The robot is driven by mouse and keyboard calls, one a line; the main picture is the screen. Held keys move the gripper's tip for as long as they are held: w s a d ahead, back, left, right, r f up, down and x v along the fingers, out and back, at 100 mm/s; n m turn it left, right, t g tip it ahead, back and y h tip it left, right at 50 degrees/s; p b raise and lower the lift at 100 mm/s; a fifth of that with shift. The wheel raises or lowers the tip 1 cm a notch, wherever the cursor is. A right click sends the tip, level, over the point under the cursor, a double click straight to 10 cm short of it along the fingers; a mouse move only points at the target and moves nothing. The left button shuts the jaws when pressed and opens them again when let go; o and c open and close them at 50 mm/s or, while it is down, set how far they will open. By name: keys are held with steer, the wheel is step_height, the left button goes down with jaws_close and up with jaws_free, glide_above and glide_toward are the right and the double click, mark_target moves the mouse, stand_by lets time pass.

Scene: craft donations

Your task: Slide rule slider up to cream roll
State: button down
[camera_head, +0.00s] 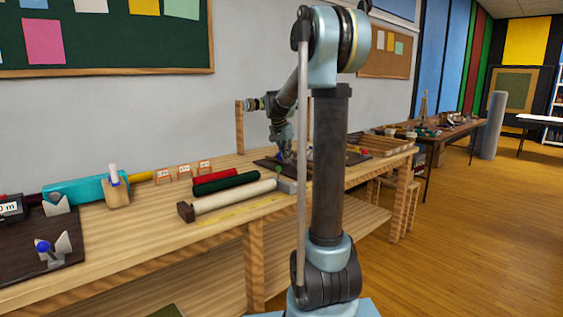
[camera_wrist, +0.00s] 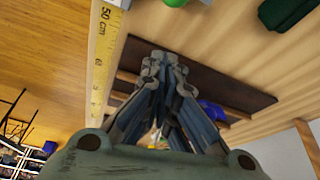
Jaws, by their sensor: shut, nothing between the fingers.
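The cream roll (camera_head: 235,197) lies along the bench in the head view, its left end by a dark brown block (camera_head: 186,211). A grey block (camera_head: 288,186), seemingly the rule's slider, stands at the roll's right end with a green knob (camera_head: 278,170). I cannot tell whether block and roll touch. The yellow rule (camera_head: 240,211) runs along the front; its "50 cm" end shows in the wrist view (camera_wrist: 101,55), with the green knob (camera_wrist: 174,2) at the top edge. My gripper (camera_head: 284,157) is shut and empty, beyond the block, over a dark board; its fingers fill the wrist view's middle (camera_wrist: 164,62).
Red (camera_head: 214,176) and dark green (camera_head: 225,188) rolls lie behind the cream roll. The dark board (camera_wrist: 235,90) near my gripper carries a blue piece (camera_wrist: 212,112). A teal roll (camera_head: 75,190) and a wooden holder (camera_head: 117,192) stand left. The bench front edge is close to the rule.

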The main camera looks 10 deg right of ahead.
steer(key=v, duration=1)
step_height(320, 180, down, 10)
steer(key=shift+s+f, duration=0.2)
steer(key=shift+s, duration=0.1)
steer(key=shift+d, duration=0.1)
stand_by(0.4)
steer(key=shift+s+a+f, duration=0.1)
steer(key=shift+s+a, duration=0.35)
